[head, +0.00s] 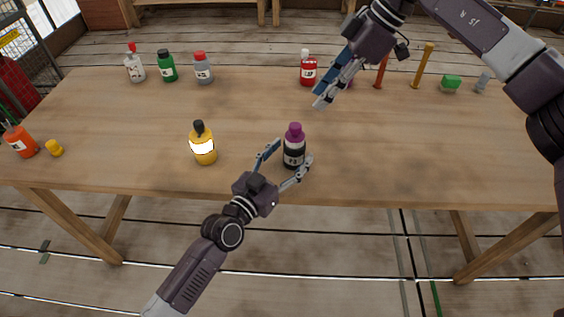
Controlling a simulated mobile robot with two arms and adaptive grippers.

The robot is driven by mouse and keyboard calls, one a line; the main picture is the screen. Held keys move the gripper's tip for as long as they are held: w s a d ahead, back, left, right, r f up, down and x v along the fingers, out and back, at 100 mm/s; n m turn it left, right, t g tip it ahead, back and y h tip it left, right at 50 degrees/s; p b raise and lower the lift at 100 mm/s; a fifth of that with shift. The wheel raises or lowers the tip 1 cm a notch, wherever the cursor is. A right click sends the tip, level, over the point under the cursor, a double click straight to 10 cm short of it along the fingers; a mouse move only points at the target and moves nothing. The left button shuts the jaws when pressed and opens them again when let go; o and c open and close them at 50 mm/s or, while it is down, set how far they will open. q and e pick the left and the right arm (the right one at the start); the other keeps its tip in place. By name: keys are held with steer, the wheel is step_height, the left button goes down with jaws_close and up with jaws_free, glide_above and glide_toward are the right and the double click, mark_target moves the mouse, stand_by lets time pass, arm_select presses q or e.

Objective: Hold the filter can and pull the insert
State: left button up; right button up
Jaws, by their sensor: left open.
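A dark purple bottle-like can (293,158) with a pale label and purple cap stands upright near the table's front edge. It is the likeliest filter can, but I cannot tell for sure. No separate insert can be made out. My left gripper (292,154) is open, with its fingers on either side of the can's lower body; whether they touch it is unclear. My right gripper (320,98) is above the table, up and to the right of the can, apart from it. Its fingers overlap in this view, so its opening is unclear.
The wooden table (430,150) holds a yellow bottle (203,155) left of the can. A red bottle (308,70) and a partly hidden purple item stand behind. The right front is clear.

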arm_select(q)
steer(key=shift+w+d, duration=0.2)
steer(key=shift+w, duration=0.1)
steer(key=c, duration=1.3)
steer(key=shift+c, duration=0.2)
